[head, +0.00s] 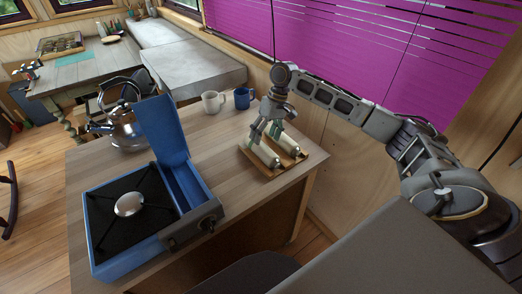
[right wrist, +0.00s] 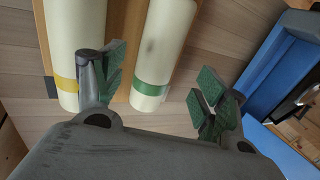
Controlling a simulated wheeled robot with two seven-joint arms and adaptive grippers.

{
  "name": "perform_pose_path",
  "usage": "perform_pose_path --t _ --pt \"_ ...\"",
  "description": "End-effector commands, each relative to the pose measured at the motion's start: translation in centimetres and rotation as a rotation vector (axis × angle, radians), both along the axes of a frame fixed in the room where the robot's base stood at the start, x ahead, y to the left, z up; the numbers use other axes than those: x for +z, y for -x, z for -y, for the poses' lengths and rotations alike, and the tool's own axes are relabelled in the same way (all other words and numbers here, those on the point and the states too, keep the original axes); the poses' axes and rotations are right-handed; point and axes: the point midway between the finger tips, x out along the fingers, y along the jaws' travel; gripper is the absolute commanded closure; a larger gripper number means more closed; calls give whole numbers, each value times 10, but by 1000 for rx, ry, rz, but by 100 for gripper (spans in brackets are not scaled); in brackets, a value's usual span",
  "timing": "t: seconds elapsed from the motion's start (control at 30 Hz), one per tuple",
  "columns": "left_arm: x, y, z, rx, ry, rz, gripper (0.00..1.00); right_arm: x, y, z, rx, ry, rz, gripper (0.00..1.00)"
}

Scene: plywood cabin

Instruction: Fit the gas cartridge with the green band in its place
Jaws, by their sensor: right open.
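The cream gas cartridge with the green band (right wrist: 165,45) lies on a wooden rack (head: 257,172). In the right wrist view it lies between the spread fingers of my right gripper (right wrist: 160,88), which is open and empty. In the head view this gripper (head: 262,138) hangs just over the rack; whether it touches the cartridge I cannot tell. A second cartridge with a yellow band (right wrist: 75,35) lies beside it. The blue stove (head: 120,262) stands to the left, with an open trough-shaped compartment (head: 184,188) and a raised lid (head: 162,130). My left gripper is out of view.
A steel kettle (head: 128,120) stands behind the stove. A white mug (head: 213,102) and a blue mug (head: 243,98) stand behind the rack. The wooden table (head: 215,150) is clear between the stove and the rack.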

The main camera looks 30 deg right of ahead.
Motion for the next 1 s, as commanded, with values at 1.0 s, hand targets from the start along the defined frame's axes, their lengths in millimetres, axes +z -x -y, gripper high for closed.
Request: perform_pose_path --t 1.0 --pt "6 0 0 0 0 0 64 -52 9 -12 1 -1 -3 28"
